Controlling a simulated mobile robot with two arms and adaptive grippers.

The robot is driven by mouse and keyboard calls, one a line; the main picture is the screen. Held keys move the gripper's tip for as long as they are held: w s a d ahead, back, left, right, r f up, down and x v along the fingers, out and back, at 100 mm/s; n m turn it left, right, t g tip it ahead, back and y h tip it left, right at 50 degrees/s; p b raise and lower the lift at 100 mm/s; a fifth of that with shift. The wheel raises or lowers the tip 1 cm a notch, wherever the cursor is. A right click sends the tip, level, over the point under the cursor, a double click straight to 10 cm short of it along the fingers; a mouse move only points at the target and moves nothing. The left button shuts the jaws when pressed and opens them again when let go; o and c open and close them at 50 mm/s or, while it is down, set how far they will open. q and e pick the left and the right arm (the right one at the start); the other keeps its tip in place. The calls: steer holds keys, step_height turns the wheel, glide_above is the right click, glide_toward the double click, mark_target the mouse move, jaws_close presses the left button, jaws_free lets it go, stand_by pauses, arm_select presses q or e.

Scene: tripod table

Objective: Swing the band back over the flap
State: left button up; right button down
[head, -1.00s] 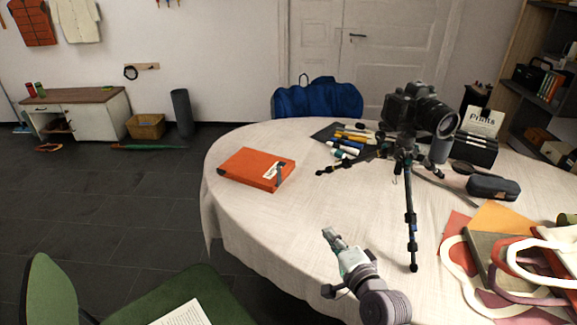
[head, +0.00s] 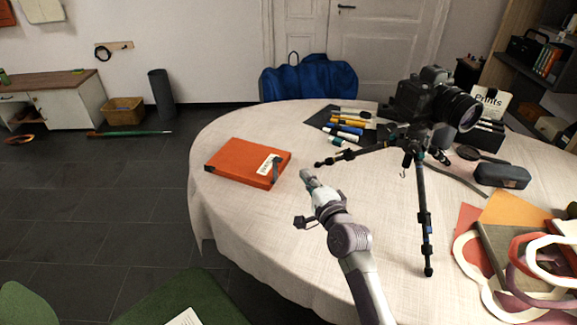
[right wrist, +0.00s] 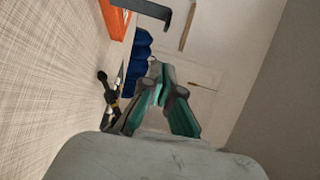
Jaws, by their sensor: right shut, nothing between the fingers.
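The orange box folder (head: 245,160) lies flat on the round table, with a white label (head: 266,163) near its right edge. A short dark grey band (head: 276,169) shows at that right edge, beside the label. In the right wrist view, the dark band (right wrist: 178,18) stands out from the orange folder (right wrist: 117,20) as a bent strip. My right gripper (head: 306,175) is shut and empty, a little right of the folder and apart from the band. Its fingers also show in the right wrist view (right wrist: 163,80). My left gripper is not in view.
A camera on a tripod (head: 422,200) stands right of my right arm, one leg reaching toward the gripper. Markers (head: 347,130) lie behind. Coloured sheets and looped shapes (head: 520,260) cover the table's right side. The cloth in front of the folder (head: 240,225) is clear.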

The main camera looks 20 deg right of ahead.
steer(key=w+a, duration=0.3)
steer(key=w, duration=0.2)
steer(key=shift+w+a, duration=0.15)
steer(key=shift+w, duration=0.15)
